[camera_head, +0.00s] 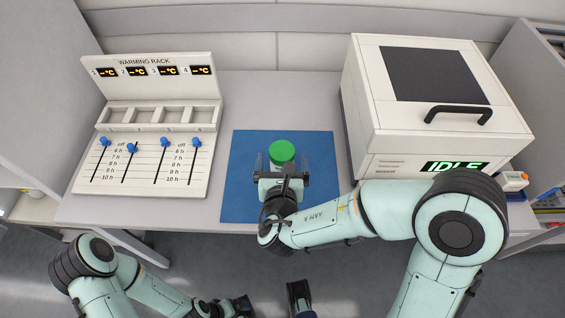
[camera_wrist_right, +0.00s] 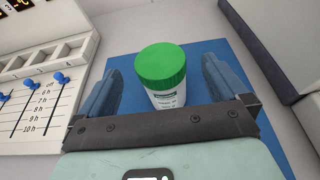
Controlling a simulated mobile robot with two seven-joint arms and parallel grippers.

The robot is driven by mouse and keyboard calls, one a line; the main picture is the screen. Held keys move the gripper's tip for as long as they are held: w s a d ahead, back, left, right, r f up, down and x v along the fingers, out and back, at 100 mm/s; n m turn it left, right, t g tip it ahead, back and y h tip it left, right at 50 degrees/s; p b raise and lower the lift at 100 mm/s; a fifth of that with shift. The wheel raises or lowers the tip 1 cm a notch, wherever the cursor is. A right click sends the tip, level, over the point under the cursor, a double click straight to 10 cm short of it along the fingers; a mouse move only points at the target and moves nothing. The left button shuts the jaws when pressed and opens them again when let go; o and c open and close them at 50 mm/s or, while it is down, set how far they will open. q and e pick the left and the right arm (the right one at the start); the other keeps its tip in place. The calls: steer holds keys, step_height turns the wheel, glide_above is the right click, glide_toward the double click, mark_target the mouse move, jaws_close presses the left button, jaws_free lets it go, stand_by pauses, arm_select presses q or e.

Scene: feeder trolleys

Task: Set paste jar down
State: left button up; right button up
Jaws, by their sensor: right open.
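The paste jar (camera_head: 283,153), with a green lid and a white labelled body, stands upright on the blue mat (camera_head: 236,190). In the right wrist view the jar (camera_wrist_right: 162,78) is between the two fingers of my right gripper (camera_wrist_right: 165,85), with a gap on each side. My right gripper (camera_head: 281,168) is open around the jar in the head view, its fingers on either side. My left gripper (camera_head: 240,306) is low at the bottom edge of the head view, away from the jar, and its jaws are not clear.
A warming rack (camera_head: 150,62) with several empty slots and blue sliders stands left of the mat. A white box-shaped machine (camera_head: 385,135) with a black handle and an IDLE display stands to the right. The table's front edge runs just below the mat.

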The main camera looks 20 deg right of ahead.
steer(key=x, duration=0.6)
steer(key=shift+w+d, duration=0.1)
steer(key=shift+w, duration=0.3)
jaws_close()
steer(key=shift+r, duration=0.1)
step_height(320, 180, up, 20)
steer(key=p, duration=0.5)
arm_select(q)
step_height(320, 180, up, 11)
steer(key=w+p, duration=0.1)
steer(key=p, duration=0.5)
steer(key=shift+p, duration=0.3)
arm_select(e)
glide_above(282, 149)
steer(key=w+d, duration=0.4)
steer(key=d, duration=0.1)
step_height(282, 149, down, 10)
steer(key=shift+d+f, duration=0.15)
steer(key=shift+f, duration=0.05)
